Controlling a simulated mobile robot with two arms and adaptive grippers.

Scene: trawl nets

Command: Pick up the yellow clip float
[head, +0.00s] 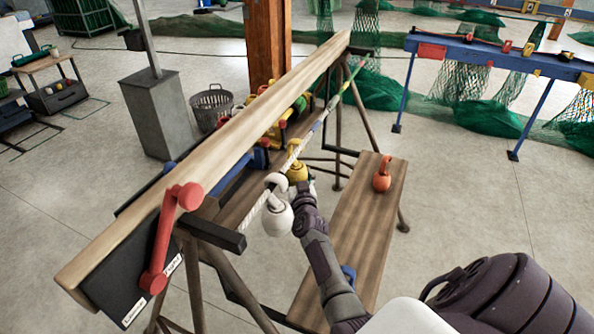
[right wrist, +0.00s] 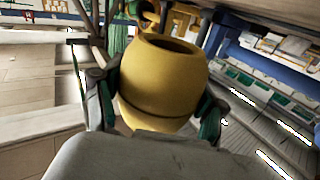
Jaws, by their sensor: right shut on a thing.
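The yellow clip float (head: 297,172) is at the rope (head: 255,208) beside the wooden beam, with a yellow clip above its round body. My right gripper (head: 301,184) is shut on it. In the right wrist view the yellow float (right wrist: 160,88) fills the space between the two fingers of my right gripper (right wrist: 158,100), one on each side. I cannot tell whether its clip is still around the rope. A white float (head: 278,218) hangs at the rope just nearer than the yellow one. My left gripper is not in view.
A long wooden beam (head: 215,150) with a red crank (head: 171,238) runs alongside. An orange float (head: 382,180) sits on a plank bench (head: 365,225) to the right. A grey post base (head: 160,115) and a basket (head: 211,107) stand behind. Open floor lies at right.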

